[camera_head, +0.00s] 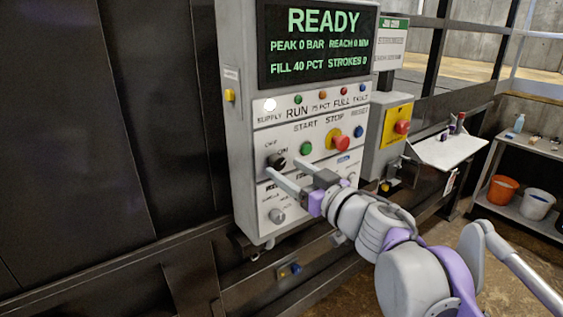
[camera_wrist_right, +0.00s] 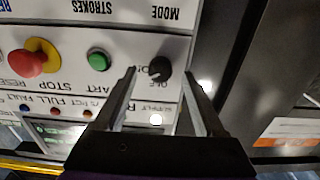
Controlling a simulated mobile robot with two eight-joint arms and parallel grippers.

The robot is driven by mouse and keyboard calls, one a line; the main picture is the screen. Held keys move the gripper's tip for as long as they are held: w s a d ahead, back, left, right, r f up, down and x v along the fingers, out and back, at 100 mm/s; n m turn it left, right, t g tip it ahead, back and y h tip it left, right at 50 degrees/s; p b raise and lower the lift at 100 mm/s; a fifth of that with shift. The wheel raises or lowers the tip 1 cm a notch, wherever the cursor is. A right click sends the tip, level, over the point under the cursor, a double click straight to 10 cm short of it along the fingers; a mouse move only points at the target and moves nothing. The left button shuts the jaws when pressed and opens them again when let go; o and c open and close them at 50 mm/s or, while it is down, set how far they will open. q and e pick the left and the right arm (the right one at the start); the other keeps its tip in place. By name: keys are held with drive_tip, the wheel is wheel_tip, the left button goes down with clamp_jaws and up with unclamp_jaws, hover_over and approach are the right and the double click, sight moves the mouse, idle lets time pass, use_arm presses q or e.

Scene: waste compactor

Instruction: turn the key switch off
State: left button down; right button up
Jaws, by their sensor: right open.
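The key switch (camera_head: 277,161) is a small round black knob with OFF and ON lettering above it, on the left of the grey control panel (camera_head: 241,180). It also shows in the right wrist view (camera_wrist_right: 160,68), upside down. Which mark it points to is too small to tell. My right gripper (camera_head: 283,167) is open and empty, in front of the panel at the switch. In the wrist view the knob appears between its two fingertips (camera_wrist_right: 159,74); whether they touch it I cannot tell. My left gripper is not in view.
A screen (camera_head: 318,45) above reads READY. A green button (camera_head: 306,148) and a red stop button (camera_head: 336,140) on a yellow base sit right of the switch. Another knob (camera_head: 277,215) is below. A yellow box (camera_head: 396,126) with a red button and a shelf (camera_head: 447,150) stand further right.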

sight(276, 161)
drive_tip(key=shift+x, duration=1.45)
drive_tip(key=shift+c, duration=0.4)
clamp_jaws()
